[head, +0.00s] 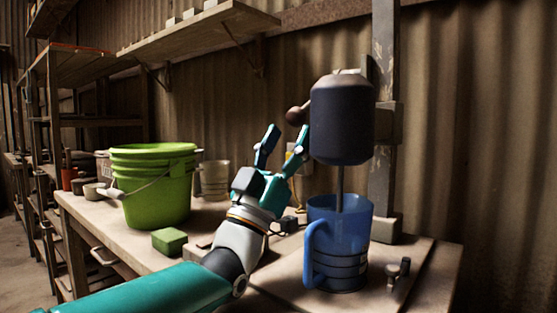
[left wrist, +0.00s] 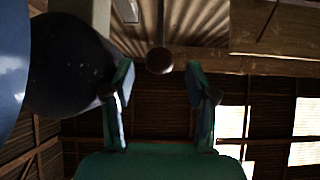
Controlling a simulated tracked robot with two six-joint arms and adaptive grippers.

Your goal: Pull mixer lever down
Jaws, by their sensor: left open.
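The mixer (head: 342,120) has a dark rounded head and a thin shaft reaching down into a blue jug (head: 325,245). Its lever ends in a brown ball knob (head: 295,116) at the left of the head. My left gripper (head: 287,131) is open and points upward, its fingertips just below the knob. In the left wrist view the knob (left wrist: 159,60) shows in the gap between the open fingers (left wrist: 160,78), slightly beyond their tips; I cannot tell if they touch. The dark mixer head (left wrist: 65,65) is at the left there. My right gripper is out of view.
A green bucket (head: 150,190) and small green block (head: 169,241) are on the workbench (head: 105,224) at left. A metal post (head: 384,100) stands behind the mixer. A wall shelf (head: 200,32) hangs above. A small clamp (head: 398,272) sits right of the jug.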

